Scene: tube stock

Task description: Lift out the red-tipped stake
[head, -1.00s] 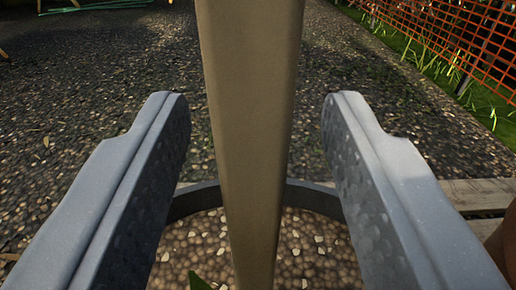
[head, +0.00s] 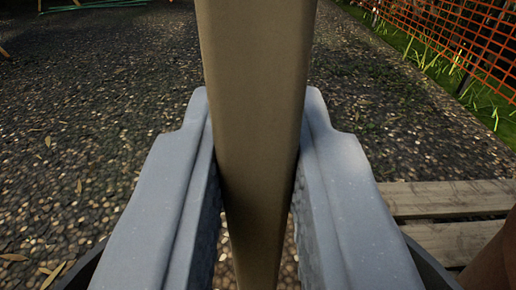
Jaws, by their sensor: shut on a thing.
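A tan, square-sided stake (head: 252,90) stands upright in the middle of the head view and runs out of the top of the picture. Its upper end is out of view, so I cannot see a red tip. My gripper (head: 256,125) is shut on the stake, with one grey jaw against each side. A dark round pot (head: 432,268) shows only by bits of its rim behind the jaws. The pebbly fill in it is mostly hidden, and so is the stake's foot.
Wooden planks (head: 450,200) lie at the right, beside a brown rounded thing (head: 492,262) at the lower right edge. An orange mesh fence (head: 455,45) runs along grass at the upper right. Open gravel ground (head: 100,110) spreads left and behind. Green rods (head: 95,5) lie far back left.

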